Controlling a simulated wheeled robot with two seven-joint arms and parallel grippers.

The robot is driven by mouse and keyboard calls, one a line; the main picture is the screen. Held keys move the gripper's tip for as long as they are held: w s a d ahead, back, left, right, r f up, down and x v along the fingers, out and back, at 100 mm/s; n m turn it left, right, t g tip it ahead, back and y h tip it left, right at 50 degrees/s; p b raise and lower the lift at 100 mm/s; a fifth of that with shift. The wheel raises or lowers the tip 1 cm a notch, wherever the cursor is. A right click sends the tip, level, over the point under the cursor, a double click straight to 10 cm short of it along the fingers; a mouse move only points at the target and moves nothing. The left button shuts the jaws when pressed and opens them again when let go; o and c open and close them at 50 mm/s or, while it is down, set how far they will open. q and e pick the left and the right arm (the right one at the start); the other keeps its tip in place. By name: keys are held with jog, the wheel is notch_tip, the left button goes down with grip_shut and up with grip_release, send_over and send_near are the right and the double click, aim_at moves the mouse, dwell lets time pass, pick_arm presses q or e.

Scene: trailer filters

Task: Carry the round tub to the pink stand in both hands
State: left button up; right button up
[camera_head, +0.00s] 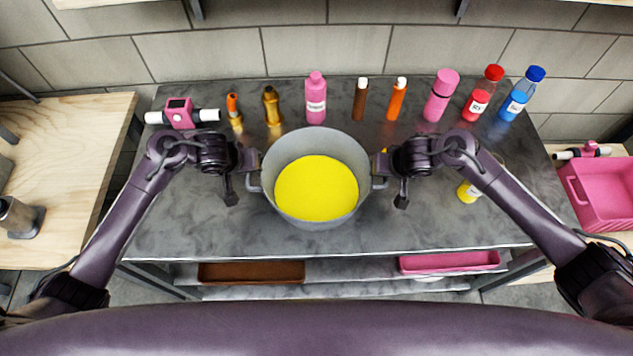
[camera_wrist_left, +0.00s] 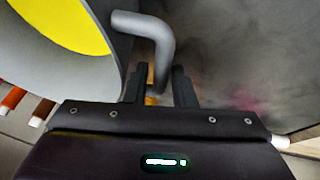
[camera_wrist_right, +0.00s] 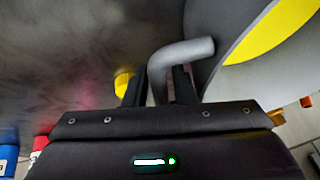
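The round tub (camera_head: 338,142) is grey, holds a flat yellow fill and stands upright on the dark table. A bent handle sticks out on each side. My left gripper (camera_head: 249,159) is at the left handle, which passes between its spread fingers in the left wrist view (camera_wrist_left: 160,88); a small gap shows beside it. My right gripper (camera_head: 383,163) is at the right handle, likewise between its fingers in the right wrist view (camera_wrist_right: 159,88); contact is unclear. I cannot tell which pink thing is the stand: a pink device with white ends (camera_head: 180,113) sits at the table's back left.
Several bottles, including a pink one (camera_head: 316,100) and a blue one (camera_head: 520,96), line the table's back edge. A yellow bottle (camera_head: 467,192) is beneath my right arm. A pink crate (camera_head: 606,190) stands far right. A wooden table (camera_head: 70,150) is left. The table front is clear.

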pick_arm(q)
jog(key=shift+w+f, duration=0.1)
jog(key=shift+f, duration=0.15)
pick_arm(e)
jog(key=shift+w+a+f, duration=0.1)
jog(key=shift+w+f, duration=0.05)
jog(key=shift+f, duration=0.05)
pick_arm(q)
grip_shut()
pick_arm(e)
grip_shut()
pick_arm(q)
jog(key=shift+r, duration=0.1)
pick_arm(e)
jog(key=shift+r, duration=0.1)
